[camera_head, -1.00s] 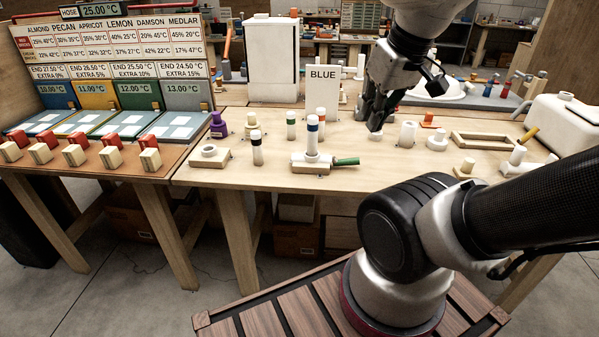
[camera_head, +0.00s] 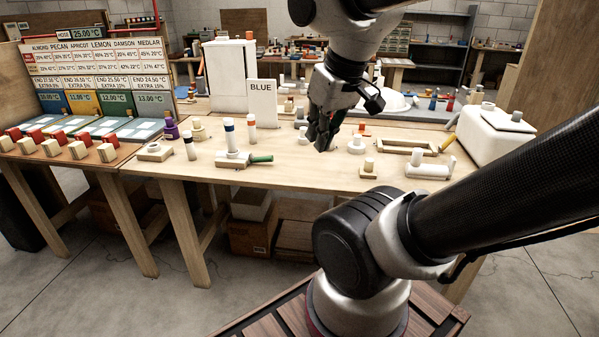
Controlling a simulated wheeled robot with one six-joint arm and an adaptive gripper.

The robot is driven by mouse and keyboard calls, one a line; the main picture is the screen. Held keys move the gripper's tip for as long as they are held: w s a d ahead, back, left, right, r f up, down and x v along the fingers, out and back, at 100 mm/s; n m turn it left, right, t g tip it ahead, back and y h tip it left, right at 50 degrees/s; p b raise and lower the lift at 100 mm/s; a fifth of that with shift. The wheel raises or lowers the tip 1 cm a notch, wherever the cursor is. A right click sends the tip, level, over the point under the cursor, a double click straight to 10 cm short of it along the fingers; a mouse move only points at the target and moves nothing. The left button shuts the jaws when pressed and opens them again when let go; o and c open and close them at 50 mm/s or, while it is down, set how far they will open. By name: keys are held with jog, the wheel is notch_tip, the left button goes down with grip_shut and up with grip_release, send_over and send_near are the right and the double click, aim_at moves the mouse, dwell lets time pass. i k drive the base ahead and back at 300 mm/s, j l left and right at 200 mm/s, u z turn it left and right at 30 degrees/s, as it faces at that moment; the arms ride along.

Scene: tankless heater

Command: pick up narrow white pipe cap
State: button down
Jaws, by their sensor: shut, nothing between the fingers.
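My gripper (camera_head: 322,145) hangs low over the middle of the bench, fingers pointing down and together, with nothing seen between them. Several small white fittings stand around it. I cannot tell which of these is the narrow white pipe cap. The gripper hides the bench directly behind it, so a fitting there may be covered. Whether the fingertips touch anything is unclear.
A BLUE sign (camera_head: 262,104) stands behind the parts. Left are a blue-banded white cylinder (camera_head: 230,138) on a white fitting and a green-handled tool (camera_head: 261,158). A wooden frame (camera_head: 409,146) and white tank (camera_head: 492,135) are right. The front bench edge is mostly clear.

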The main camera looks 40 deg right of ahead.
aim_at(302, 140)
jog(key=k+l, duration=1.25)
jog(key=i+j+z, duration=0.35)
jog(key=i+j, duration=0.45)
jog(key=i, duration=0.25)
jog(key=i+j+z, duration=0.4)
jog(key=i+j, duration=0.55)
jog(key=j, duration=0.1)
